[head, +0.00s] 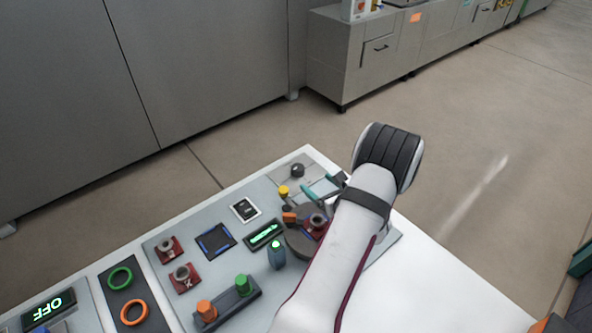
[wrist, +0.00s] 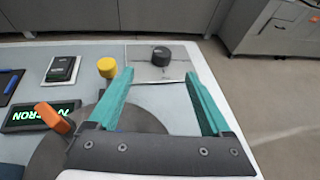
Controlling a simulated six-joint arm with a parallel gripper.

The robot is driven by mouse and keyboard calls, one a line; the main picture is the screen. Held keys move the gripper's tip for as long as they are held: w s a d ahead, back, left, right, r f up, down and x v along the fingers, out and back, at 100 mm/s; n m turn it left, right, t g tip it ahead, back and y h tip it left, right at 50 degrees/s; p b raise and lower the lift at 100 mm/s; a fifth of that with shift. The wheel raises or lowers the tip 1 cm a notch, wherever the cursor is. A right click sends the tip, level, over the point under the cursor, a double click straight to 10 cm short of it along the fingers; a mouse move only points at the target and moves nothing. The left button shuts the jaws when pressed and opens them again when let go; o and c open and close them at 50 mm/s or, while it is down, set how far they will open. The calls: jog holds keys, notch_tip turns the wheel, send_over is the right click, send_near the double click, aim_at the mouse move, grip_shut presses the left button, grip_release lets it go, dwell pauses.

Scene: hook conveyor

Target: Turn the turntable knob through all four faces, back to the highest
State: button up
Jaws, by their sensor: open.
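The dark round turntable (head: 297,246) sits on the grey panel, partly hidden by my arm. It also shows in the wrist view (wrist: 45,160), partly behind my gripper. An orange part (head: 289,217) and a red mount with a grey ring (head: 317,221) are at it; the orange part also shows in the wrist view (wrist: 52,117). A black round knob (head: 297,170) stands on a metallic plate at the panel's far end. In the wrist view the knob (wrist: 161,56) appears beyond and between my fingertips. My gripper (wrist: 158,76) is open and empty, its teal fingers apart from the knob.
A yellow button (head: 284,190) stands close to the knob's plate (wrist: 145,72). A green-lit display (head: 264,235), a black switch (head: 245,209), red mounts (head: 181,277) and a peg block (head: 228,302) fill the panel. White table (head: 440,290) is clear at right.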

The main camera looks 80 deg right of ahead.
aim_at(299, 168)
jog(key=shift+s+f+m, duration=0.1)
jog(key=shift+f+m, duration=0.25)
jog(key=shift+m, duration=0.25)
jog(key=x, duration=1.5)
jog(key=shift+s+d, duration=0.15)
jog(key=shift+d, duration=0.1)
jog(key=shift+c, duration=0.3)
grip_shut()
